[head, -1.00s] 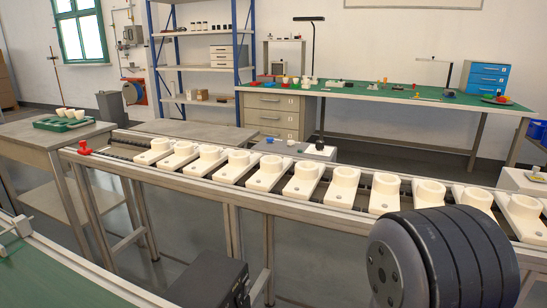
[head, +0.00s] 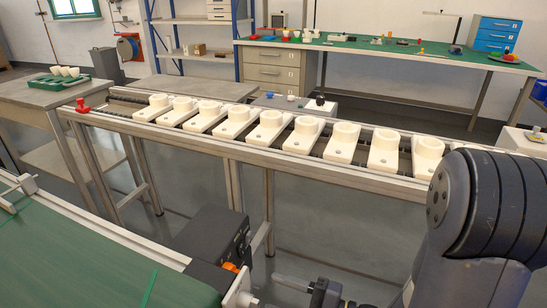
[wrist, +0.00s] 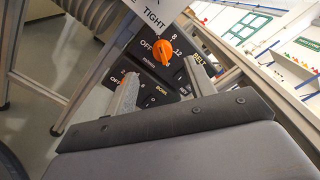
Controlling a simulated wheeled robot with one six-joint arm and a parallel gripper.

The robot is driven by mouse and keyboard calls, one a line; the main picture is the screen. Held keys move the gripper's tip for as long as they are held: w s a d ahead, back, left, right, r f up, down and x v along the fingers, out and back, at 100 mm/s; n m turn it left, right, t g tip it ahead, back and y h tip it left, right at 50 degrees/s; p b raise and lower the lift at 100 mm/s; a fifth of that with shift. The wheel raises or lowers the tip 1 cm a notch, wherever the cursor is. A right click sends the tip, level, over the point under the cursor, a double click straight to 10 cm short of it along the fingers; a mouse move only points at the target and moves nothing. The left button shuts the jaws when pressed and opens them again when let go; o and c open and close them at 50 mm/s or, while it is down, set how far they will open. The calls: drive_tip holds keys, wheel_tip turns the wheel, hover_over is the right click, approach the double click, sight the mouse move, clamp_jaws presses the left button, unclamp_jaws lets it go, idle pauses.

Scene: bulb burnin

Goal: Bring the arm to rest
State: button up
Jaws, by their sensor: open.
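My gripper (wrist: 160,72) is open in the wrist view, its two grey fingers apart with nothing held between them. The left finger covers part of the panel. I cannot tell whether the fingers touch it. In the head view, the dark control box (head: 215,235) stands beside the green belt. My arm fills the lower right, and part of my gripper shows at the bottom edge, right of the box.
A rail conveyor (head: 290,160) with several white cup-like holders (head: 303,138) crosses the middle. The green belt (head: 80,260) is at lower left. A side table (head: 30,98) holds a green tray (head: 58,82) with white cups. A green-topped bench (head: 400,48) stands behind.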

sight(232, 269)
drive_tip(key=w+a+m+p, duration=0.1)
drive_tip(key=a+m+p, duration=0.1)
drive_tip(key=m+p, duration=0.1)
drive_tip(key=w+a+m+p, duration=0.2)
drive_tip(key=a+m+p, duration=0.1)
drive_tip(key=p, duration=0.1)
drive_tip(key=w+a+r+m+p, duration=0.1)
drive_tip(key=a+m+p, duration=0.2)
drive_tip(key=p, duration=0.1)
drive_tip(key=shift+w+a+r+m+p, duration=0.1)
drive_tip(key=shift+w+a+m+p, duration=0.15)
drive_tip(key=shift+m+p, duration=0.15)
drive_tip(key=shift+w+d+m+p, duration=0.1)
drive_tip(key=shift+m+p, duration=0.45)
drive_tip(key=shift+m, duration=0.15)
idle(0.8)
drive_tip(key=shift+f, duration=0.2)
